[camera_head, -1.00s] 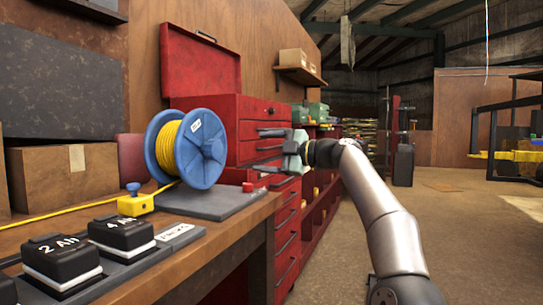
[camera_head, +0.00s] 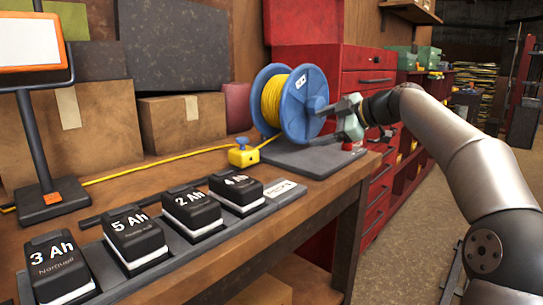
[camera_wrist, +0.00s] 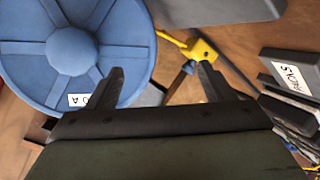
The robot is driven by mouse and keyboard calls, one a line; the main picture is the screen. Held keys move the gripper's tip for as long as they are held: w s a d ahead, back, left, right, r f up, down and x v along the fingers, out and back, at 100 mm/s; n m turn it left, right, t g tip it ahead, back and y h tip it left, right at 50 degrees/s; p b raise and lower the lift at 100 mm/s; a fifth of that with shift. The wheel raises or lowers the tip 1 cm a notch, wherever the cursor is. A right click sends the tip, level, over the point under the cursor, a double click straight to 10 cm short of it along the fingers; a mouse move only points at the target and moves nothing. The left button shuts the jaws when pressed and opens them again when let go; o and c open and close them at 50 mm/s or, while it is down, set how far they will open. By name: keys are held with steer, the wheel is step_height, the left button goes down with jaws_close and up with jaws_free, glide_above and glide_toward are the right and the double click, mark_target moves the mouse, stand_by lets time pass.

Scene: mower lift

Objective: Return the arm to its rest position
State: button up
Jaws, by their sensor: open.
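My arm (camera_head: 465,150) reaches in from the right in the head view, bent, with my gripper (camera_head: 335,107) at its far end beside the blue cable reel. The wrist view shows the two dark fingers of my gripper (camera_wrist: 160,85) spread apart with nothing held between them. The blue reel (camera_wrist: 75,45) fills the upper left of that view, and a yellow block (camera_wrist: 205,60) shows beyond the right finger. In the head view the gripper overlaps the reel's right side; whether they touch I cannot tell.
Several batteries labelled 2 Ah (camera_head: 192,212), 3 Ah (camera_head: 58,268) and others stand in a row on the wooden bench (camera_head: 330,190). A display stand (camera_head: 40,100) is at left. A red tool cabinet (camera_head: 365,75) stands behind the gripper. Open floor (camera_head: 410,230) lies right of the bench.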

steer(key=s+a+m+g+h+p, duration=0.1)
steer(key=s+a+m+p, duration=0.1)
steer(key=s+p, duration=0.2)
steer(key=s+a+m+g+h+p, duration=0.2)
steer(key=s+a+m+p, duration=0.1)
steer(key=s+p, duration=0.1)
steer(key=s+a+f+m+g+h+p, duration=0.1)
steer(key=s+a+m+h+p, duration=0.1)
steer(key=s+a+p, duration=0.1)
steer(key=shift+s+p, duration=0.9)
steer(key=shift+p, duration=0.35)
steer(key=s+d+m+g+h+p, duration=0.1)
steer(key=s+d+m+p, duration=0.1)
steer(key=s+p, duration=0.4)
steer(key=s+d+m+g+h+p, duration=0.1)
steer(key=s+m+p, duration=0.4)
steer(key=s, duration=0.8)
steer(key=s+d+f+m+g+h+p, duration=0.1)
steer(key=s+d+m+g+h+p, duration=0.1)
steer(key=s+p, duration=0.4)
steer(key=s+d+m+h, duration=0.1)
steer(key=s+d+m, duration=0.1)
steer(key=s, duration=0.1)
steer(key=shift+s+p, duration=0.3)
